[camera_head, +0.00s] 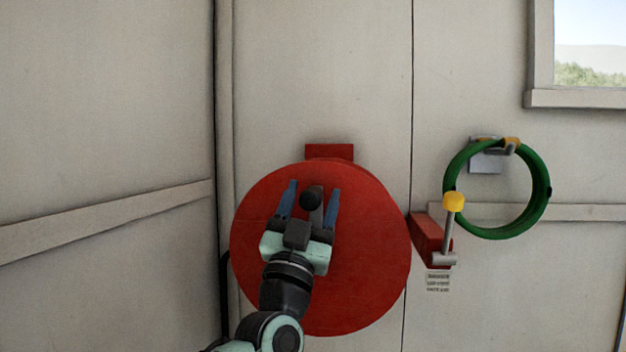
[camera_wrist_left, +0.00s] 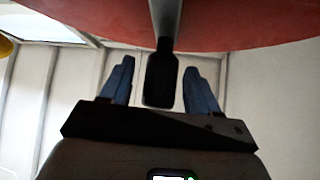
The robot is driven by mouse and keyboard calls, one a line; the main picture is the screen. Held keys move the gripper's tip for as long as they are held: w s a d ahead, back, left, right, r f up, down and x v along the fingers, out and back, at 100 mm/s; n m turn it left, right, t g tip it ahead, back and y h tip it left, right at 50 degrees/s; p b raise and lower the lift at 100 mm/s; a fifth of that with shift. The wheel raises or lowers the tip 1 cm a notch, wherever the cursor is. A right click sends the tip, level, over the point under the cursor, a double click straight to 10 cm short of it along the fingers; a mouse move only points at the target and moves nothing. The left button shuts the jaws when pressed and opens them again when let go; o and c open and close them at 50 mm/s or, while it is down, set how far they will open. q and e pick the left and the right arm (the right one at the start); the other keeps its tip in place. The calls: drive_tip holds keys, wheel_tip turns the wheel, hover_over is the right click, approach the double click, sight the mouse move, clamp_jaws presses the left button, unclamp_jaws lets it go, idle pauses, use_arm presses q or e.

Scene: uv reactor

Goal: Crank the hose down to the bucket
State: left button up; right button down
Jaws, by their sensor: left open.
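A large round red hose reel (camera_head: 375,240) is mounted on the wall. A crank with a black knob (camera_head: 312,198) on a grey arm stands out in front of its disc. My left gripper (camera_head: 313,200) is open, with its blue fingers on either side of the knob. In the left wrist view the black knob (camera_wrist_left: 160,80) sits between the two open fingers (camera_wrist_left: 160,88), with visible gaps on both sides. The red disc (camera_wrist_left: 240,25) fills the top of that view. The hose on the reel and the bucket are not visible. My right gripper is not in view.
Right of the reel, a red wall box (camera_head: 427,238) carries a grey lever with a yellow knob (camera_head: 453,201). A coiled green hose (camera_head: 540,205) hangs on a wall hook beyond it. A window (camera_head: 590,50) is at the upper right. The wall at left is bare.

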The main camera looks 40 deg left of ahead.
use_arm(q)
drive_tip(key=shift+w+a+r, duration=0.2)
drive_tip(key=shift+w+r, duration=0.2)
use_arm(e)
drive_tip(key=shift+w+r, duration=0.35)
use_arm(q)
drive_tip(key=shift+s, duration=0.1)
clamp_jaws()
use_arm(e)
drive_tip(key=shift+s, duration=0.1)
use_arm(q)
drive_tip(key=shift+n+y, duration=0.3)
